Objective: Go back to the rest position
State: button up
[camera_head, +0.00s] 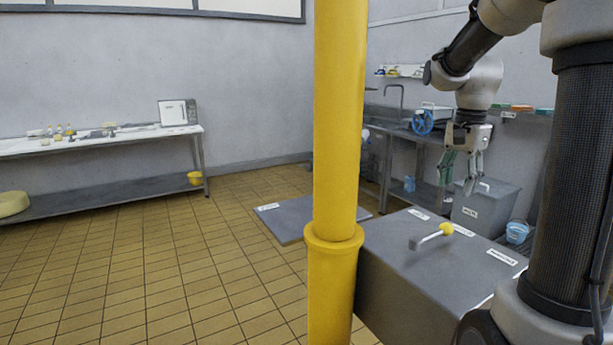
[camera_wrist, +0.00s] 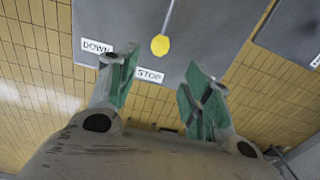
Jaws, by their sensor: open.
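My gripper (camera_head: 465,166) hangs fingers-down from my arm at the right of the head view, above and behind the grey metal box. In the wrist view my gripper (camera_wrist: 160,100) shows its two green-padded fingers spread wide with nothing between them. A lever with a yellow knob (camera_head: 446,229) lies over the top of the grey box (camera_head: 400,275). The yellow knob (camera_wrist: 160,45) also shows in the wrist view, beyond the fingertips and apart from them. Labels reading DOWN (camera_wrist: 96,46) and STOP (camera_wrist: 149,76) are on the box there.
A yellow post (camera_head: 340,120) stands in the middle of the head view. A grey bin (camera_head: 486,205) and a blue bucket (camera_head: 517,232) stand behind the box. A flat grey plate (camera_head: 290,215) lies on the floor. A side table (camera_head: 110,138) stands left. The tiled floor between is clear.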

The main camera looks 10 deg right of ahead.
jog(key=s+a+n+t, duration=0.2)
jog(key=s+a+n, duration=0.3)
jog(key=s+n, duration=0.2)
jog(key=s+a+n+t, duration=0.2)
jog(key=s+a+n, duration=0.3)
jog(key=s, duration=0.6)
jog(key=shift+s+a+n, duration=0.2)
jog(key=shift+s+n, duration=0.05)
jog(key=shift+n, duration=0.65)
dwell(0.6)
